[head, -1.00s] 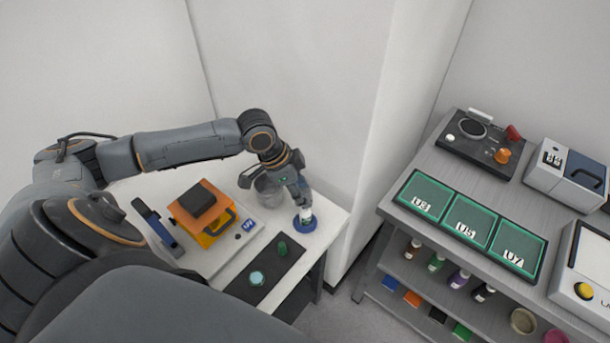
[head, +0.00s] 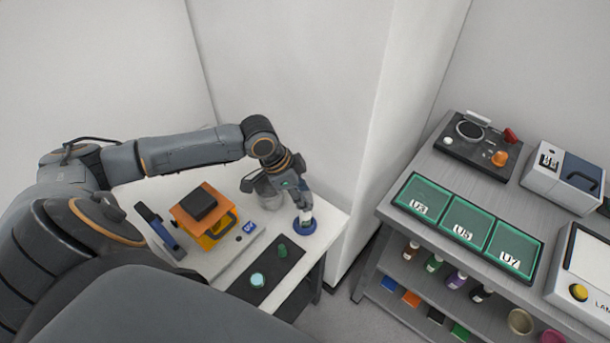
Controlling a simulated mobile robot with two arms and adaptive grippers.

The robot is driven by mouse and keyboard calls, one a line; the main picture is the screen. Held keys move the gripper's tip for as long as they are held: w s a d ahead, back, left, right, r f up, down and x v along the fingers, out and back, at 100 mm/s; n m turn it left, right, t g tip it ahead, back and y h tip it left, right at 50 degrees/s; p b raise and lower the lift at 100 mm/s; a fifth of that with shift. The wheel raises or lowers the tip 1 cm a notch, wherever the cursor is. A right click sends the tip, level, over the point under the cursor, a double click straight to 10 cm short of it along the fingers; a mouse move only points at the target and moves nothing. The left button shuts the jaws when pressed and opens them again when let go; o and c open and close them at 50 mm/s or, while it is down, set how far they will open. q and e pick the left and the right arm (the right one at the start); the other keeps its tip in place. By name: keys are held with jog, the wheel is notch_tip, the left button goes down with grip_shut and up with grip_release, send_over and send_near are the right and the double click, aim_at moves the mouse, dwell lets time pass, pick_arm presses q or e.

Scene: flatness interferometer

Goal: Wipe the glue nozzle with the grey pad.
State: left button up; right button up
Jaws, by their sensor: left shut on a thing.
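My left gripper (head: 305,203) points down at the right end of the white table. It is shut on a small white upright thing (head: 306,215), which looks like the glue bottle; the fingers hide its upper part. Its lower end is at a round blue base (head: 304,228); I cannot tell if it rests there. The glue nozzle cannot be made out. No pad can be named for sure; a dark grey block (head: 198,204) lies on an orange plate (head: 187,221) over a yellow frame at the left. My right gripper is not in view.
A clear cup (head: 268,194) stands just behind the gripper. A black mat (head: 273,274) with a green piece (head: 282,251) and a teal-topped piece (head: 257,279) lies in front. A blue-and-dark tool (head: 158,232) stands at left. A grey bench (head: 395,216) is at right.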

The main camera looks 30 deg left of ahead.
pick_arm(q)
jog(key=shift+s+a, duration=0.15)
jog(key=shift+a, duration=0.15)
jog(key=shift+r, duration=0.1)
notch_tip(320, 180, up, 3)
jog(key=p, duration=0.2)
jog(key=shift+f+p, duration=0.2)
jog(key=shift+p, duration=0.1)
jog(key=shift+r, duration=1.1)
